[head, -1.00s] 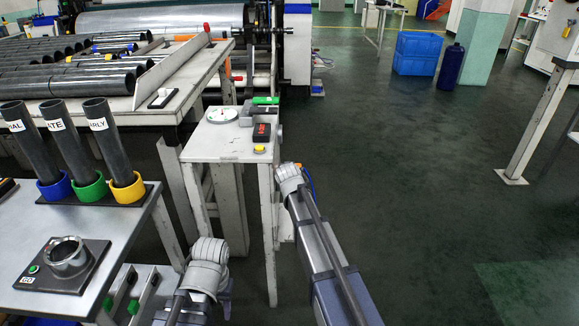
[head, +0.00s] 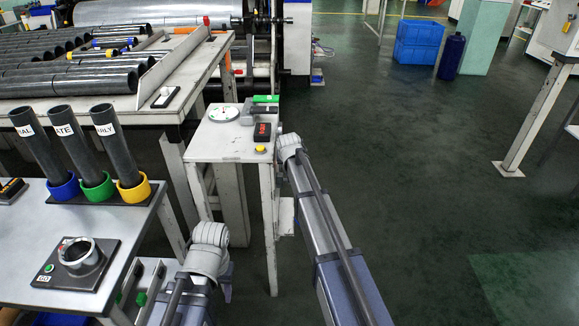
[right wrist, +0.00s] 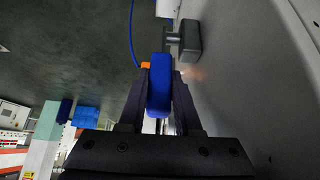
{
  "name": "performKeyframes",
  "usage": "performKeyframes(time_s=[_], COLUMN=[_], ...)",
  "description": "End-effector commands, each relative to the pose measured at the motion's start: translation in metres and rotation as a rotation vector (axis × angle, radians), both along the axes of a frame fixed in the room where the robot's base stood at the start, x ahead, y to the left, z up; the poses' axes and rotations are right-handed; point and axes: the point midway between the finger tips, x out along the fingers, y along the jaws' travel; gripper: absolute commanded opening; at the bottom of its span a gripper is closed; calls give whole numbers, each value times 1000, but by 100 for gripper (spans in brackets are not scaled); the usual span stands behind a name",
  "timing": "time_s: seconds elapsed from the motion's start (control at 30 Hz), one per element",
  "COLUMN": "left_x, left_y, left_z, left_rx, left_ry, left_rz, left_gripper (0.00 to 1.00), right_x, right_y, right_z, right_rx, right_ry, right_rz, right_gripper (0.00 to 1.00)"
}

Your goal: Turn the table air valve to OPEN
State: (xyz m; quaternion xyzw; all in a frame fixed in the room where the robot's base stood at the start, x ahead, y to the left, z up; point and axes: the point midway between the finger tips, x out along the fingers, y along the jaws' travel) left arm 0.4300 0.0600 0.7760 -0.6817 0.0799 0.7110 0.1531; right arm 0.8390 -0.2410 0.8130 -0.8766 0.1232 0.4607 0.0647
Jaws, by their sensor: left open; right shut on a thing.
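In the right wrist view my right gripper (right wrist: 160,85) is shut on a blue handle (right wrist: 159,98), which stands between its two dark fingers. An orange part (right wrist: 145,65) and a blue hose (right wrist: 132,30) show just beyond it. The valve's body and its OPEN marking are hidden, so I cannot tell the valve's position. In the head view my right arm reaches to the right side of the small white table (head: 225,148); the fingers and valve are hidden there. My left gripper (head: 227,290) is low in front of this table, mostly hidden behind its wrist, empty as far as I see.
On the small table are a dial (head: 223,113), a red and black switch box (head: 262,131) and a yellow button (head: 260,149). A bench (head: 130,235) with tubes in coloured cups is at the left.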

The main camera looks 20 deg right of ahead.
Motion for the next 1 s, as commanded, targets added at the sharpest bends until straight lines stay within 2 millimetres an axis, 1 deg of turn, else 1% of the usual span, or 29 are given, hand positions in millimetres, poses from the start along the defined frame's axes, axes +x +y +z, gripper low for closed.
performKeyframes(time_s=[0.17,0.2,0.4,0.47,0.77,0.87,1.0], left_x=[0,0,0,0,0,0,0], left_y=[0,0,0,0,0,0,0], left_z=[0,0,0,0,2,6,18], left_rx=[0,0,0,0,0,0,0], left_ry=[0,0,0,0,0,0,0], left_rz=[0,0,0,0,0,0,0], left_gripper=[50,50,50,50,50,50,50], right_x=[2,2,1,1,0,-3,-10], right_y=[0,0,0,0,0,1,3], right_z=[0,0,0,0,2,6,18], right_rx=[1,0,0,0,0,0,-1], right_ry=[-3,-3,-2,-2,-2,-2,-2], right_rz=[0,-1,-1,-1,-1,-1,0], right_gripper=[0,34,57,62,62,62,62])
